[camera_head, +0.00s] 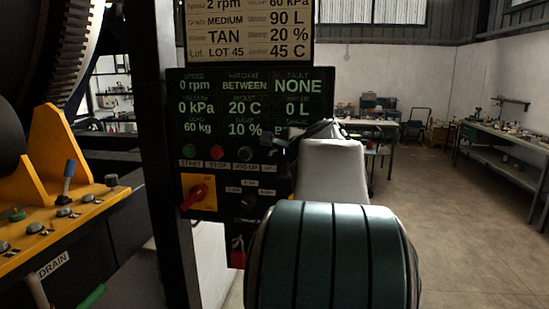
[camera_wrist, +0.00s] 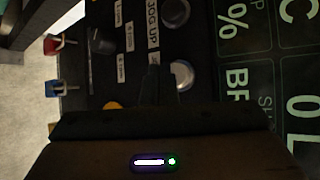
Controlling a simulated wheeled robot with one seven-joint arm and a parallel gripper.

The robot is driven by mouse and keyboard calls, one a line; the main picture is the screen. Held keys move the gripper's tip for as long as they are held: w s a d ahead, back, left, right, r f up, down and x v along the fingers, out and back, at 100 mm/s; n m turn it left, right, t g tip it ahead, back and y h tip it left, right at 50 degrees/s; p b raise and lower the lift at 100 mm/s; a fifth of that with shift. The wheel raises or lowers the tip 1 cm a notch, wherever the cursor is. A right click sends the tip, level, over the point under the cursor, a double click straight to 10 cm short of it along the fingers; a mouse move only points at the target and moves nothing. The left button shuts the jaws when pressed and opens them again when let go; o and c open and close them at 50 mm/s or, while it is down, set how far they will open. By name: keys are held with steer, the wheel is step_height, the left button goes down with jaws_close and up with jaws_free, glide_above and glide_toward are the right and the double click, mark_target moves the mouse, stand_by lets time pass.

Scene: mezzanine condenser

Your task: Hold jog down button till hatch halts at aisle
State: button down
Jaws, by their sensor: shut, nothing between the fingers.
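The black control panel (camera_head: 222,130) carries a green START button, a red STOP button (camera_head: 216,152) and a dark button (camera_head: 244,153) above the JOG UP label. Its display reads BETWEEN in the hatch field and NONE for fault. My gripper (camera_head: 290,142) is shut and empty, its tips at the panel right of JOG UP. In the wrist view, turned sideways, my shut fingers (camera_wrist: 157,72) lie beside a round pale-rimmed button (camera_wrist: 181,73), the one beyond the JOG UP button (camera_wrist: 175,12). Its label is hidden by my fingers. I cannot tell whether they touch or press it.
Below the buttons are a red rotary switch (camera_head: 198,194) on a yellow plate and a dark selector knob (camera_head: 249,202). A yellow lever console (camera_head: 65,225) stands left. Workbenches (camera_head: 505,150) stand at the back right; the floor between is clear.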

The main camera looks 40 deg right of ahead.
steer(key=shift+w+d, duration=0.1)
steer(key=shift+w+d, duration=0.2)
steer(key=shift+d, duration=0.05)
steer(key=shift+w+d, duration=0.25)
steer(key=shift+d, duration=0.05)
stand_by(0.8)
stand_by(3.2)
steer(key=shift+s+a, duration=0.55)
steer(key=shift+a, duration=0.1)
steer(key=s+a+b, duration=0.1)
steer(key=s+a, duration=0.2)
steer(key=shift+s+a+b, duration=0.1)
steer(key=shift+a+b, duration=0.3)
stand_by(0.4)
